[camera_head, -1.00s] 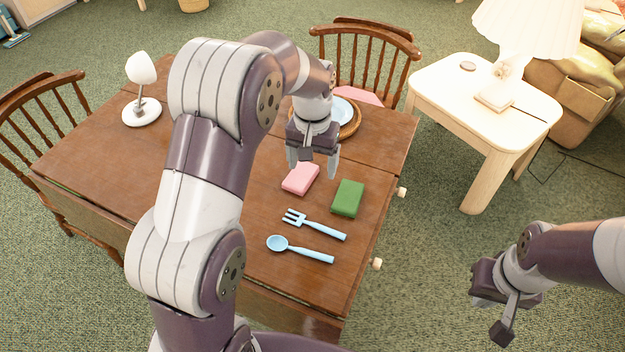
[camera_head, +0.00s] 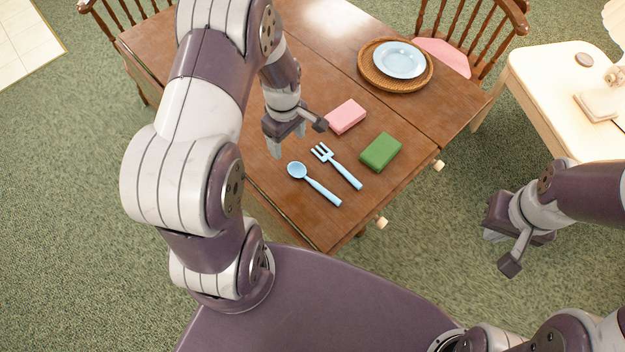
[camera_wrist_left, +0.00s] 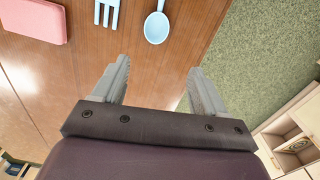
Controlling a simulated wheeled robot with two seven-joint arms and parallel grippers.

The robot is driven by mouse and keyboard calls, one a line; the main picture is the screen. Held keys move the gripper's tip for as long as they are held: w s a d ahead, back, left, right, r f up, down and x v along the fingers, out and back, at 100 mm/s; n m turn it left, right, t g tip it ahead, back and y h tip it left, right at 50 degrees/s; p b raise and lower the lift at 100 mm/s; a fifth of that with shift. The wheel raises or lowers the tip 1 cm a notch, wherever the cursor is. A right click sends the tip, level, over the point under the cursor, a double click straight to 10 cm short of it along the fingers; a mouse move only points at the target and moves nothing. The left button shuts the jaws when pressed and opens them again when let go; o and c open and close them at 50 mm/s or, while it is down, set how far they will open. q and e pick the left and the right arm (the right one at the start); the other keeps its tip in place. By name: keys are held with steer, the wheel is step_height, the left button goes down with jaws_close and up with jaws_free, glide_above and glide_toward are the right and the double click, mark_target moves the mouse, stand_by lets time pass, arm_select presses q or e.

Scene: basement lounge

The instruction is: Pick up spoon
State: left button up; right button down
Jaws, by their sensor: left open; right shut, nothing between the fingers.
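The light blue spoon (camera_head: 314,184) lies on the wooden table (camera_head: 290,222), its bowl toward my left gripper and its handle pointing to the lower right. The spoon's bowl also shows in the left wrist view (camera_wrist_left: 156,27), beyond the fingertips; its handle runs out of the top of that frame. My left gripper (camera_head: 288,148) is open and empty above the table, up and left of the spoon; its fingers show apart in the left wrist view (camera_wrist_left: 158,78). My right gripper (camera_head: 497,240) is off to the right over the carpet, shut and empty.
A light blue fork (camera_head: 338,167) lies beside the spoon. A pink block (camera_head: 346,117) and a green block (camera_head: 380,152) lie farther right. A plate (camera_head: 399,60) on a woven mat (camera_head: 372,76) sits at the back. Chairs and a side table (camera_head: 530,85) stand around.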

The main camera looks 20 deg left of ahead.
mark_target(295, 168)
arm_select(q)
steer(key=f, duration=0.8)
steer(key=d+f, duration=0.1)
steer(key=f, duration=0.3)
steer(key=shift+w+p, duration=0.3)
steer(key=shift+w, duration=0.1)
steer(key=shift+r, duration=0.1)
steer(key=c, duration=1.2)
